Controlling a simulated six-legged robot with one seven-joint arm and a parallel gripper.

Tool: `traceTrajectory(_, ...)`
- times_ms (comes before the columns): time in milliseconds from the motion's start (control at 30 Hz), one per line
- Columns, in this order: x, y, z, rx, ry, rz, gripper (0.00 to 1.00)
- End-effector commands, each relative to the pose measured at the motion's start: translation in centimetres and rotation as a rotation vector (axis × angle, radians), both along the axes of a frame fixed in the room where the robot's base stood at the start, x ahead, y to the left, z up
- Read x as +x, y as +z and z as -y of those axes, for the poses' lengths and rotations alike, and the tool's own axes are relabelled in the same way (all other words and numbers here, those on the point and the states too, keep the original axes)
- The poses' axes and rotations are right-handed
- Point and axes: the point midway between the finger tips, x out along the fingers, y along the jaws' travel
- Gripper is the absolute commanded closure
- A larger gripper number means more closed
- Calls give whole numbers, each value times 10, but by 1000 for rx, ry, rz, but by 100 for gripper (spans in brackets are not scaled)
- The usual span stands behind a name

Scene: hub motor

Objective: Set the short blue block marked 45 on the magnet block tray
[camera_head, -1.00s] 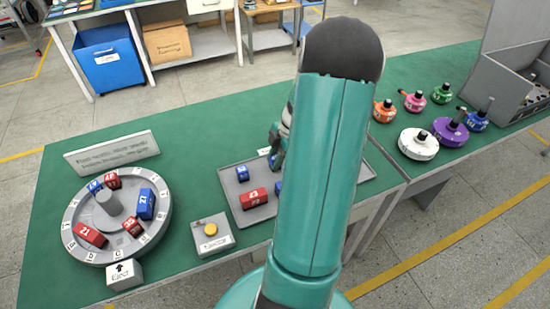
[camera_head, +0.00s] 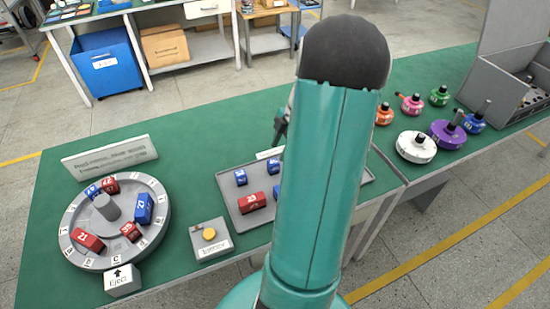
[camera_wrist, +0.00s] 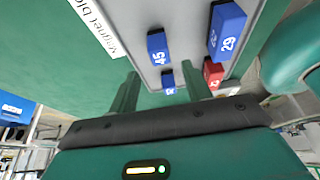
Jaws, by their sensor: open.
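The short blue block marked 45 (camera_wrist: 157,48) rests on the grey magnet block tray (camera_wrist: 187,58), near the edge with the white label (camera_wrist: 97,26). In the head view the blue block by that label (camera_head: 273,166) appears to be the same one. The tray (camera_head: 231,213) is partly hidden behind my arm. My gripper (camera_wrist: 160,75) is open and empty, with the block apart from its fingers. In the head view my gripper (camera_head: 281,132) is above and behind the tray's far edge, partly hidden by my arm.
The tray also holds a red block (camera_head: 252,202), a small blue block (camera_head: 240,177) and a blue block marked 29 (camera_wrist: 228,32). A round dial (camera_head: 75,203) with red and blue blocks stands left. A yellow-button box (camera_head: 212,246) stands in front. Coloured hubs (camera_head: 448,132) stand right.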

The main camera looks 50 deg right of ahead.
Motion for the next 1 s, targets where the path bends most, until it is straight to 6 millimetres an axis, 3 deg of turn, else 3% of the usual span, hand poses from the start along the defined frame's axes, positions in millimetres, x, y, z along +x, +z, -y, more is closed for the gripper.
traceTrajectory(233, -9, 41, 15, -2, -1, -1, 51)
traceTrajectory(633, -7, 54, 13, -6, -6, -9, 51)
traceTrajectory(767, 13, 73, -17, -39, -53, -57, 51)
traceTrajectory(1000, 52, 129, -128, -163, -285, -143, 51)
